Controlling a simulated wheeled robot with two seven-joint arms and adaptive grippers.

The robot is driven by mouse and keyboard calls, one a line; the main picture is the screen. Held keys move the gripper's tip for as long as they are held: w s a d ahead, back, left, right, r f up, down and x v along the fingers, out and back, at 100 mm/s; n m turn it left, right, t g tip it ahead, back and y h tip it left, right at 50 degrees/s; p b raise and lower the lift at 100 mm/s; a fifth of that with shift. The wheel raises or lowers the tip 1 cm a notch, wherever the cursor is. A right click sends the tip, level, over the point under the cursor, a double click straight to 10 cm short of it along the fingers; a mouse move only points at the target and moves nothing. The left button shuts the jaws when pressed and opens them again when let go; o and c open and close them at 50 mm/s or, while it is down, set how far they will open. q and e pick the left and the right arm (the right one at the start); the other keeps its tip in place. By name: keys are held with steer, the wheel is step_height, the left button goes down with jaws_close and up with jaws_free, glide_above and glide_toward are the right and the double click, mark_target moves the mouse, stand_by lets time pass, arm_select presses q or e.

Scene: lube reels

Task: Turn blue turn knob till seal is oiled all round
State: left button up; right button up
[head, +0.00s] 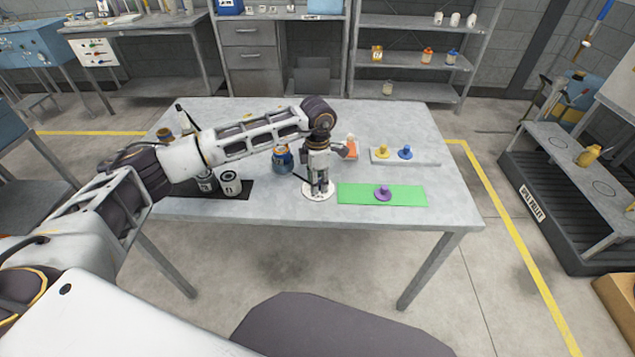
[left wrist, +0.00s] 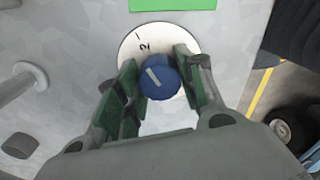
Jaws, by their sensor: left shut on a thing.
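The blue turn knob (left wrist: 160,75) shows in the left wrist view with a pale line on its top. It sits on a round white dial (left wrist: 128,46) marked with a 1 and a 2. In the head view the dial (head: 311,196) lies near the table's front edge, and the gripper hides the knob. My left gripper (head: 319,189) points down over it. In the left wrist view its green-padded fingers (left wrist: 159,72) are shut on the knob from both sides. I cannot make out a seal or oil on it. My right gripper is not in view.
A green mat (head: 410,196) with a purple piece (head: 383,193) lies right of the dial. A pale tray (head: 432,160) holds yellow (head: 382,152) and blue (head: 405,152) pieces. An orange-white bottle (head: 351,147) stands behind. Cans (head: 229,182) stand on a black mat (head: 246,190) at left.

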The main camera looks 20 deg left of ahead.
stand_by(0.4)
arm_select(q)
steer(key=o, duration=1)
steer(key=shift+r, duration=0.1)
step_height(320, 180, up, 12)
stand_by(0.7)
